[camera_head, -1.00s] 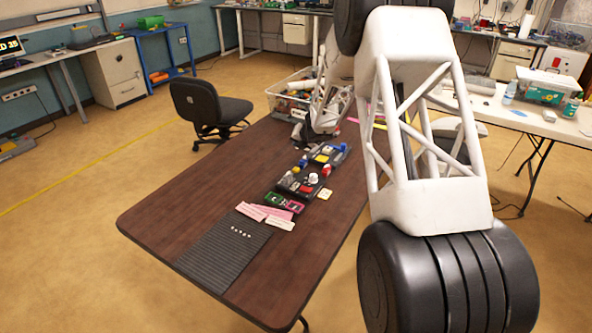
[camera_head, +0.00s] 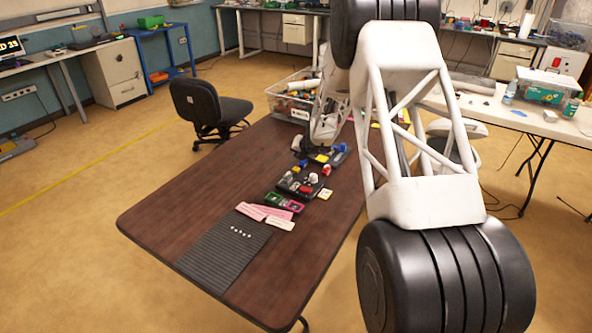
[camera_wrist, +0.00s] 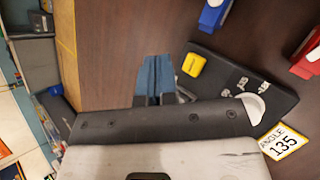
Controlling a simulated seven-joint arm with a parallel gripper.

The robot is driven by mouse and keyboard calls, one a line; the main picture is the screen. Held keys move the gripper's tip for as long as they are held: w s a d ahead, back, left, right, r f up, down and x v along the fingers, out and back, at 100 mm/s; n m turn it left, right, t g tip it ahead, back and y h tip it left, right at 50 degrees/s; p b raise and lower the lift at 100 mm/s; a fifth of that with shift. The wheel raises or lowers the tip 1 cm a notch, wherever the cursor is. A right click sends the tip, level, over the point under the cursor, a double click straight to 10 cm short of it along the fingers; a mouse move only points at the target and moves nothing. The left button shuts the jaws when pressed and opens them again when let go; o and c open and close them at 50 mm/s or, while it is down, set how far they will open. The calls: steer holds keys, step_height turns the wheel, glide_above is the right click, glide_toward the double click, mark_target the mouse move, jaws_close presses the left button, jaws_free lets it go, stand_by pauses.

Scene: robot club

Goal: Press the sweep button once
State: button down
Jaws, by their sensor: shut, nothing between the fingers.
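My gripper (camera_wrist: 153,80) shows blue fingertips pressed together, empty, in the wrist view. They are beside the left end of a dark panel (camera_wrist: 232,82) that carries a yellow button (camera_wrist: 193,65), small silver switches and a white rounded part. The fingertips look apart from the yellow button; their height above the table is unclear. In the head view my gripper (camera_head: 299,147) is over the table, at the far side of the control boxes. The near black box (camera_head: 290,183) has a red button (camera_head: 305,188) and a white knob. No label reading "sweep" is legible.
A tag reading "ANGLE 135" (camera_wrist: 285,141) lies by the panel. Blue (camera_wrist: 214,14) and red (camera_wrist: 306,62) parts stand at the upper right. Pink cards (camera_head: 262,213) and a ribbed dark mat (camera_head: 225,255) lie nearer on the table (camera_head: 165,215). A filled bin (camera_head: 292,108) stands behind.

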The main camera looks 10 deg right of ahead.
mark_target(297, 168)
steer(key=shift+f, duration=1.95)
